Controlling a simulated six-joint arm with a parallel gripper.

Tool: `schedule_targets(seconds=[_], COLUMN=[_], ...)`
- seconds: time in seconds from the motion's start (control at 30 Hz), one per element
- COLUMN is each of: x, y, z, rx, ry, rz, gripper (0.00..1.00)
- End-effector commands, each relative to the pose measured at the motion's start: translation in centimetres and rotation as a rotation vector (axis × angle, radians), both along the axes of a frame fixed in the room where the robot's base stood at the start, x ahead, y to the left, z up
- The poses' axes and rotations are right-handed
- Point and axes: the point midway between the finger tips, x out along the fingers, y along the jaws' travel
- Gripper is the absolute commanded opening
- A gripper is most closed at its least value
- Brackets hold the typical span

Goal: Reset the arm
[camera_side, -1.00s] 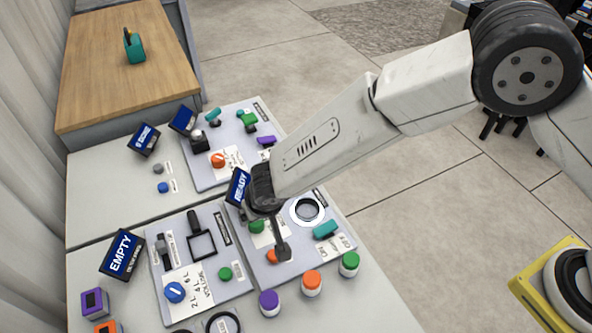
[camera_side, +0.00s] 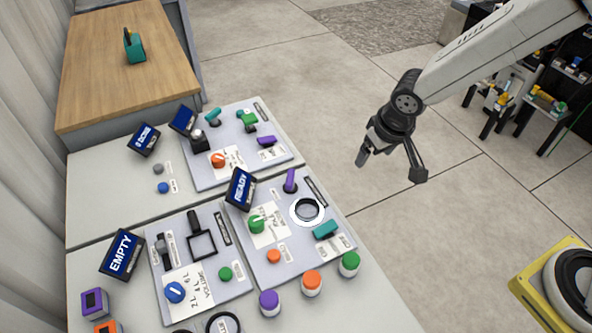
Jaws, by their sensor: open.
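My gripper (camera_side: 390,168) hangs in the air at the upper right of the panels, over the open floor in the picture. Its two dark fingers are spread apart with nothing between them. It is clear of the panel with the READY display (camera_side: 240,188). That panel carries a green knob (camera_side: 257,224), a purple lever (camera_side: 290,181), a white ring (camera_side: 307,211), an orange button (camera_side: 273,256) and a teal switch (camera_side: 326,229).
Another panel sits beside the EMPTY display (camera_side: 122,254), and one lies farther back with an orange knob (camera_side: 218,160). Purple (camera_side: 269,303), orange (camera_side: 312,283) and green (camera_side: 349,264) capped jars stand at the table's front edge. A wooden table (camera_side: 95,85) holds a teal item (camera_side: 134,46).

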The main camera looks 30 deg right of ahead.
Motion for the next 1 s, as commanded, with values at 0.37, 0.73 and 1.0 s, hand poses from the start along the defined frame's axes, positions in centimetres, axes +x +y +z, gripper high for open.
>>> schedule_targets(seconds=[0.37, 0.73, 1.0], x=[-7.9, -10.9, -10.9], y=[-9.2, -11.1, -11.1], z=[2.3, 2.4, 2.4], rx=[0.018, 0.025, 0.025], ry=[0.027, 0.032, 0.032], rz=[-0.034, -0.035, -0.034], gripper=[0.9, 0.9, 0.9])
